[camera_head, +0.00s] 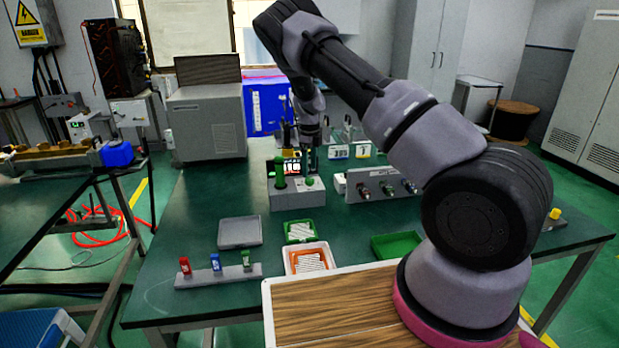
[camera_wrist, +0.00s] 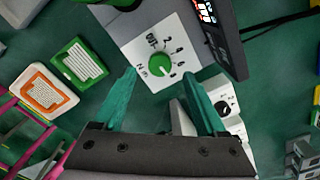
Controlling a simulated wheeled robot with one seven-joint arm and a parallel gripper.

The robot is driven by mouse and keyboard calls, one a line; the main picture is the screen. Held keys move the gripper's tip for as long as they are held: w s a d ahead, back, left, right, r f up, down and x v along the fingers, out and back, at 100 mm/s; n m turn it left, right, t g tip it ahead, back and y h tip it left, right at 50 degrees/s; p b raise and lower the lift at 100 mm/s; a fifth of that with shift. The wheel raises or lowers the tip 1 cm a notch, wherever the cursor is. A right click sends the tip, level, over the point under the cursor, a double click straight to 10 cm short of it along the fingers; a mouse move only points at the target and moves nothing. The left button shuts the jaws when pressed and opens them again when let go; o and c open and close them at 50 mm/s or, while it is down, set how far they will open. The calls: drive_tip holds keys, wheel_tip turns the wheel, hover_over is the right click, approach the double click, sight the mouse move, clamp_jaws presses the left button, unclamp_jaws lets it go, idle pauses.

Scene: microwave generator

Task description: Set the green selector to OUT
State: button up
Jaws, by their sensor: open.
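The green selector (camera_wrist: 160,64) is a round knob on a white dial plate (camera_wrist: 130,52) with printed marks, among them OUT and several numbers. I cannot clearly tell which mark its pointer is at. In the head view the selector (camera_head: 309,182) sits on the sloped front of a grey box (camera_head: 297,200). My gripper (camera_wrist: 160,73) is open and empty. Its two teal fingers straddle the knob's position in the wrist view, apart from it as far as I can see. In the head view my gripper is small and hangs behind and above the box, its fingertips hard to make out.
A taller green knob (camera_head: 280,173) stands on the box left of the selector. A lit display (camera_head: 291,163) is behind it. A grey panel with several knobs (camera_head: 381,184) stands to the right. White-and-green and orange trays (camera_head: 300,231) lie in front.

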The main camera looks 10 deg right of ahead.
sight(309, 179)
drive_tip(key=shift+f, duration=2.2)
clamp_jaws()
